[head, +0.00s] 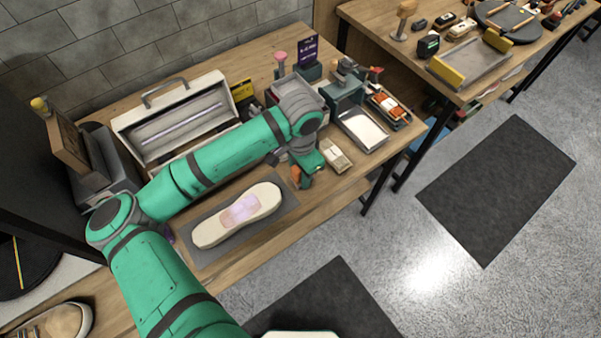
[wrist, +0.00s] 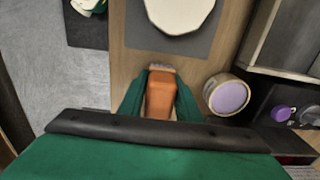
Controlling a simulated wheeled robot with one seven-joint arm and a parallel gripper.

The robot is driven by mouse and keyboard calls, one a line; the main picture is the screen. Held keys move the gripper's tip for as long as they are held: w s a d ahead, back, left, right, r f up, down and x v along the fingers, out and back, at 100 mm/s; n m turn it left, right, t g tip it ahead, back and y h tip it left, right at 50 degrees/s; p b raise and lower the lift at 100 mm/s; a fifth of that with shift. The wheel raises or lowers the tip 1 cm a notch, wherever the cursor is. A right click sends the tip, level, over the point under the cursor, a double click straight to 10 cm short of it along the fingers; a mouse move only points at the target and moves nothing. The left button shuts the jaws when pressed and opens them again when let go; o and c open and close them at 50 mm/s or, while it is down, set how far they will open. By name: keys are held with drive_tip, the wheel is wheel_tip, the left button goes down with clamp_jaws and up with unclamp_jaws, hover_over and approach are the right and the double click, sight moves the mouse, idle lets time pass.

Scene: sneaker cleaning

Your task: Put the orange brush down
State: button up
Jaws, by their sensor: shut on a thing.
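The orange brush (wrist: 160,95) is between the two green fingers of my gripper (wrist: 160,85) in the wrist view. Its pale bristle end points toward the grey mat (wrist: 140,37). In the head view my gripper (head: 306,172) is low over the wooden table, just right of the mat (head: 282,208), and a bit of the orange brush (head: 296,172) shows. The fingers hide most of it. I cannot tell whether the brush touches the tabletop. A pale shoe (head: 238,215), sole up with a pinkish patch, lies on the mat.
A round container with purple contents (wrist: 228,96) stands close beside my gripper in the wrist view. An open toolbox (head: 178,122) is behind my arm. A small pale box (head: 335,155) and a white-topped tray (head: 363,130) are to the right. Bare wood shows by the front edge.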

drive_tip(key=shift+f, duration=0.3)
drive_tip(key=shift+s+f, duration=0.15)
drive_tip(key=shift+f, duration=0.2)
drive_tip(key=o, duration=1)
drive_tip(key=shift+f, duration=0.1)
drive_tip(key=shift+d, duration=0.15)
wheel_tip(320, 180, up, 14)
drive_tip(key=shift+f, duration=0.2)
